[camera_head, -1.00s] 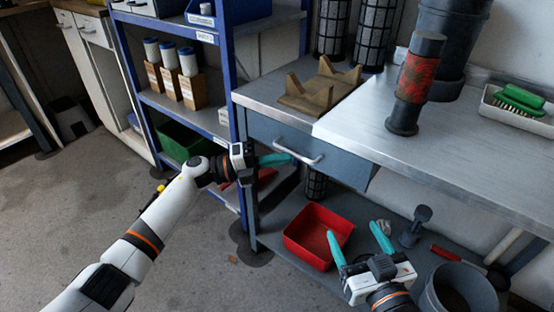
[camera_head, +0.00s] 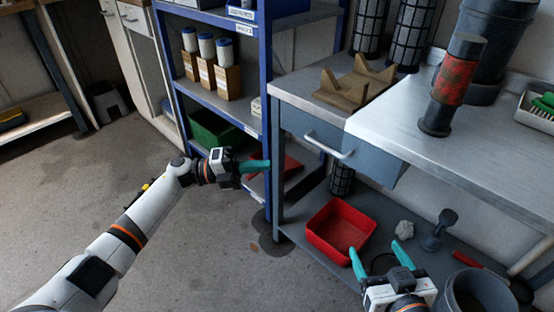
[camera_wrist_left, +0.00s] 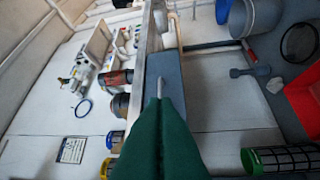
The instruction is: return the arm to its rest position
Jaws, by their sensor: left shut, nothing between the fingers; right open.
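My left gripper (camera_head: 256,165) is in the head view, on the arm that comes in from the lower left. Its teal fingers are together with nothing between them, and they point right, in front of the blue shelf's edge. It also shows in the left wrist view (camera_wrist_left: 160,110), where the shut fingers point toward the grey-blue drawer (camera_wrist_left: 182,90). The fingers are apart from the drawer and its handle (camera_head: 343,154) in the head view. My right gripper (camera_head: 380,256) is at the lower right of the head view, open and empty, over the lower shelf.
A metal workbench (camera_head: 400,110) carries a wooden cradle (camera_head: 355,92) and a dark cylinder with a red band (camera_head: 455,80). A red bin (camera_head: 327,229) and a grey bucket (camera_head: 473,296) are low down. Blue shelving (camera_head: 265,110) stands behind my left gripper. Floor at left is clear.

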